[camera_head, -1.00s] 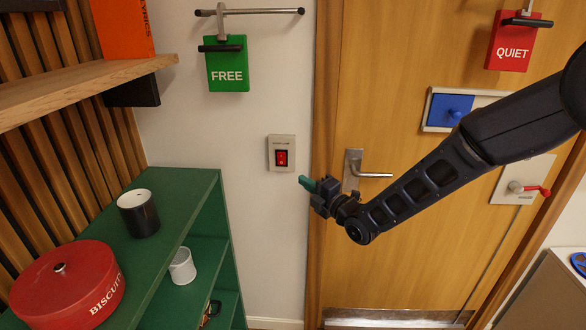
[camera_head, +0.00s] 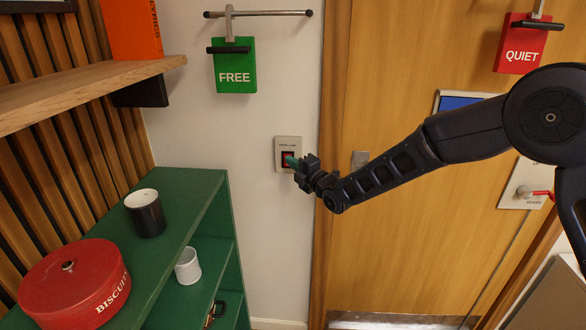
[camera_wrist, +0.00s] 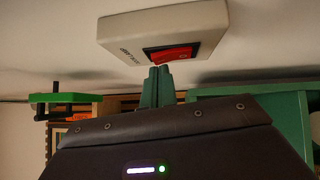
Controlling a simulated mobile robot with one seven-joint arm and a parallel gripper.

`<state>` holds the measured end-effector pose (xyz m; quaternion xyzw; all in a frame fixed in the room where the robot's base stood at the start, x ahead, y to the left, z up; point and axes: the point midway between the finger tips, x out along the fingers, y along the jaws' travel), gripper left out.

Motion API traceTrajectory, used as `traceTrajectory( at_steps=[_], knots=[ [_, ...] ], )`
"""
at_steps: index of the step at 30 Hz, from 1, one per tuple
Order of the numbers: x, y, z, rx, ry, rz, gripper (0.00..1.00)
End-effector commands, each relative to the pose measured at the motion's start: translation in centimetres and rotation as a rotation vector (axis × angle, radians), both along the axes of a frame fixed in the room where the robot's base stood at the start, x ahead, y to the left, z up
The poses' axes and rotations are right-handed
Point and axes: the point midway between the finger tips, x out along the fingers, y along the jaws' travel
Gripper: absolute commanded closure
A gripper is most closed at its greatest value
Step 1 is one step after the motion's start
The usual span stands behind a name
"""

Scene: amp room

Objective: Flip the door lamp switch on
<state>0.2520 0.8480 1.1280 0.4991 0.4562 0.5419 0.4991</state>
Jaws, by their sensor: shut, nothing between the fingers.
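The door lamp switch is a pale plate (camera_head: 289,144) on the white wall left of the door, with a red rocker in a dark frame. In the wrist view the red rocker (camera_wrist: 172,54) sits in the switch plate (camera_wrist: 130,33). My gripper (camera_head: 291,161) is shut and empty, its green fingertips at the rocker. In the wrist view the fingertips (camera_wrist: 160,72) are at the rocker's near edge; I cannot tell whether they touch it. The gripper hides part of the rocker in the head view.
A green shelf (camera_head: 190,190) at the lower left holds a black mug (camera_head: 146,215) and a red biscuit tin (camera_head: 70,285). A green FREE sign (camera_head: 235,66) hangs above the switch. The wooden door (camera_head: 400,240) is at the right, behind my arm.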

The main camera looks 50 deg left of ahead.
Motion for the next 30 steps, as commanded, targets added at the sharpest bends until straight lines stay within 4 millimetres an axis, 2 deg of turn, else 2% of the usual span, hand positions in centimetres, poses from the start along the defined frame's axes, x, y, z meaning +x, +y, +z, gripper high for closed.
traceTrajectory(
  at_steps=[21, 26, 30],
  knots=[
    [0.5, 0.5, 0.3, 0.001, 0.0, -0.001, 1.0],
    [-0.4, -0.4, 0.5, 0.001, 0.0, 0.002, 1.0],
    [-2.2, -2.0, 0.8, 0.0, 0.002, 0.003, 1.0]
  ],
)
